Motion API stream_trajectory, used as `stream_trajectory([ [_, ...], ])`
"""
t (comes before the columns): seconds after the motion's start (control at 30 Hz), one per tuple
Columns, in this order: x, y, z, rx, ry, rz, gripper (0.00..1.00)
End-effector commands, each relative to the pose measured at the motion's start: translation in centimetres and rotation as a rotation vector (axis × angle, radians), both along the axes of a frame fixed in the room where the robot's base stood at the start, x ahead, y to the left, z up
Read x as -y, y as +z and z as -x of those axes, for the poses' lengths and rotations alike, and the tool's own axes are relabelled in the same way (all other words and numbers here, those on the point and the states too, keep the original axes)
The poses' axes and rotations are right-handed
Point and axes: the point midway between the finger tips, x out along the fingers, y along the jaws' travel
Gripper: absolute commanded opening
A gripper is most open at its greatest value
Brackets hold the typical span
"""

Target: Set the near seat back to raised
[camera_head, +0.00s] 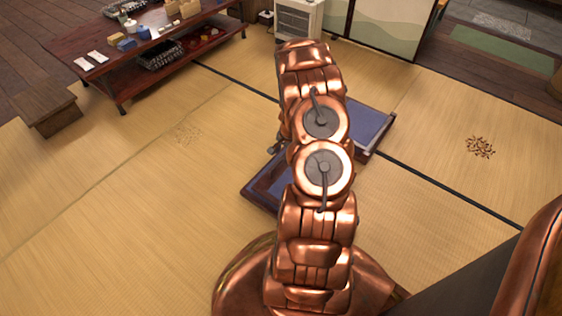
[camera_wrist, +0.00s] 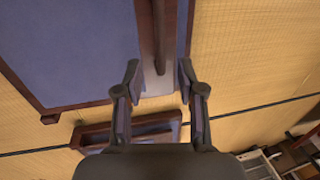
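The near seat is a low floor chair with blue panels in dark wood frames, partly hidden behind my arm in the head view. One blue panel (camera_head: 268,187) shows left of my arm. Another blue panel (camera_head: 368,124) shows right of it, low near the mat; I cannot tell its exact tilt. In the wrist view a large blue panel (camera_wrist: 85,50) fills the upper left, with a dark wooden bar (camera_wrist: 159,35) along its right. My gripper (camera_wrist: 158,78) is open, its fingers on either side of the bar's line, with no visible contact.
A smaller dark wooden frame (camera_wrist: 128,133) lies below the fingers in the wrist view. A low dark table (camera_head: 115,75) with small items stands at the upper left, with a wooden stool (camera_head: 47,112) beside it. A white heater (camera_head: 297,18) stands behind.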

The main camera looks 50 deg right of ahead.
Motion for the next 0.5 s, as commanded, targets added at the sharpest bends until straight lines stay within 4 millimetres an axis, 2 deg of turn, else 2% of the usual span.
stream_trajectory([
  [0.03, -0.1, -1.0, 0.0, -0.002, 0.001, -0.002, 0.39],
  [0.3, 0.0, -4.8, -0.9, 0.0, 0.003, 0.002, 0.39],
  [0.5, -0.2, -6.0, -1.2, 0.001, 0.001, -0.001, 0.39],
])
